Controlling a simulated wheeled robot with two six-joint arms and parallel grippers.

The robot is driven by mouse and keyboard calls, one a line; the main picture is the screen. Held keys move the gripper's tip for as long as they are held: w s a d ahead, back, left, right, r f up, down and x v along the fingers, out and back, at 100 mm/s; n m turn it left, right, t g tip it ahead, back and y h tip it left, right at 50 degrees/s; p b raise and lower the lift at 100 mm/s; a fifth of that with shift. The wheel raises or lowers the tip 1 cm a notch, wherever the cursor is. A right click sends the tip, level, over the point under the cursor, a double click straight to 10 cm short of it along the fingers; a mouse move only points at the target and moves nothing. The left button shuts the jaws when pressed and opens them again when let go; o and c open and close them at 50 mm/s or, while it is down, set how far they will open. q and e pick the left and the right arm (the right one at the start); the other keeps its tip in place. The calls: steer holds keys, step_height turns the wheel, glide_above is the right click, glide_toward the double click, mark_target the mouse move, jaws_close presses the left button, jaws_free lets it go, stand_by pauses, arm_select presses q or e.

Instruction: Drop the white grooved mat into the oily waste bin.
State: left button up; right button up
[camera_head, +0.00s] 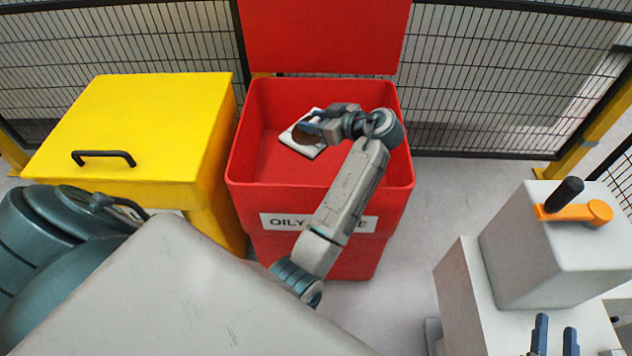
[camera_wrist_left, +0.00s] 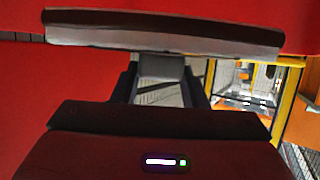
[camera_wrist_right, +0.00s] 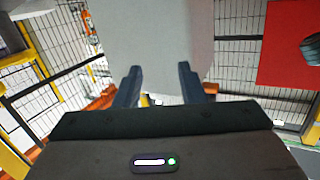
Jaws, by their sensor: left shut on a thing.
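The white grooved mat (camera_head: 302,148) hangs tilted inside the open mouth of the red oily waste bin (camera_head: 275,199); a brown patch shows on its face. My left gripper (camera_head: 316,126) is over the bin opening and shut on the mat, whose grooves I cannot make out. In the left wrist view a brown and grey band (camera_wrist_left: 165,35), apparently the mat near edge-on, lies ahead of the fingers. My right gripper (camera_head: 555,338) is at the lower right, fingers apart; its open jaws also show in the right wrist view (camera_wrist_right: 158,80).
The bin's red lid (camera_head: 320,35) stands up at the back. A closed yellow bin (camera_head: 140,130) with a black handle is to the left. Mesh fencing (camera_head: 480,80) runs behind. A grey block with an orange lever (camera_head: 575,212) stands at the right.

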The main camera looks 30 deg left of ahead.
arm_select(q)
steer(key=shift+f, duration=0.1)
arm_select(e)
steer(key=shift+w+r+t, duration=0.15)
steer(key=shift+r+t, duration=0.15)
steer(key=shift+r, duration=0.15)
arm_select(q)
steer(key=o, duration=1.1)
steer(key=shift+o, duration=0.2)
